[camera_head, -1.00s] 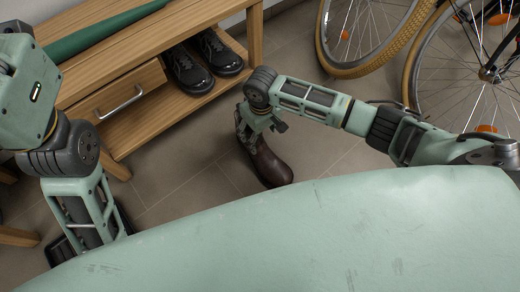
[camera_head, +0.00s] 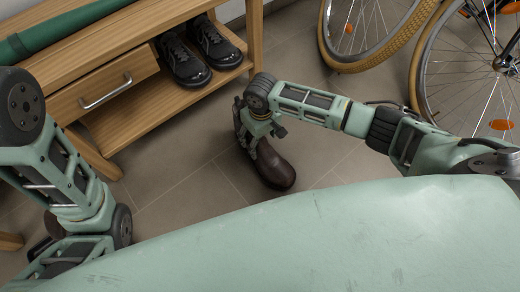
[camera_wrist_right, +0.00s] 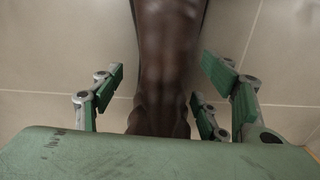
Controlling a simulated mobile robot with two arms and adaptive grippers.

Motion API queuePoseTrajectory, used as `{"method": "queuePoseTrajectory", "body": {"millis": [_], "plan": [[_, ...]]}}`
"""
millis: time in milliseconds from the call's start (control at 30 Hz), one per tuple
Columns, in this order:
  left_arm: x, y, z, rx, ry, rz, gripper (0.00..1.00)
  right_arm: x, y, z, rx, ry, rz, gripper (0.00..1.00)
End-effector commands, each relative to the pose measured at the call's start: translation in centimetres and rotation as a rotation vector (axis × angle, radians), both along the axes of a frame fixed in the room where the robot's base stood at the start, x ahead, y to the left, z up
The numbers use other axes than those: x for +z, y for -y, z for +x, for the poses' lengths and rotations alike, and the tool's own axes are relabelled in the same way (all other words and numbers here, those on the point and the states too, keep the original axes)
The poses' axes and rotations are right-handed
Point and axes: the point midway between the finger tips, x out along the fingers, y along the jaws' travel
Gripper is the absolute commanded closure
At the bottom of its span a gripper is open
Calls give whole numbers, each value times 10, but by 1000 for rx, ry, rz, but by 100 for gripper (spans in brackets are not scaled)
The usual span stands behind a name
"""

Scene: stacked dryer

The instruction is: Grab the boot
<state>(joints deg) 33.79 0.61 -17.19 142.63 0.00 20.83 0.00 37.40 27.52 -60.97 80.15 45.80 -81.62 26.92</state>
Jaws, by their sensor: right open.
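A dark brown boot (camera_head: 273,166) stands on the tiled floor in the middle of the head view. My right gripper is above and around its upper part in that view, so the boot's top is partly hidden. In the right wrist view the boot (camera_wrist_right: 168,60) runs down between the open fingers of my right gripper (camera_wrist_right: 165,90). A gap shows between the boot and the fingers on both sides. My left arm shows at the left of the head view, but its gripper fingers cannot be made out.
A wooden bench (camera_head: 150,105) with a drawer stands at the upper left. A pair of black shoes (camera_head: 200,55) rests on its lower shelf. Bicycle wheels (camera_head: 465,75) stand at the upper right. Bare floor (camera_head: 300,90) lies between bench and bicycles.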

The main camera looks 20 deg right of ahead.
Motion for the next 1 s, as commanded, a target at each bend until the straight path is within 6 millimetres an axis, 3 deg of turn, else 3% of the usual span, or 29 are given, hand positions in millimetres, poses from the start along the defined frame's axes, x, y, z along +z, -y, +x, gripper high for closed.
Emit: {"method": "queuePoseTrajectory", "body": {"millis": [267,1000], "plan": [[1,0,-1,0,3,0,60,0,0,0,0,0,0,33],[1,0,-1,0,3,0,60,-2,4,-1,-3,-4,-8,98]]}}
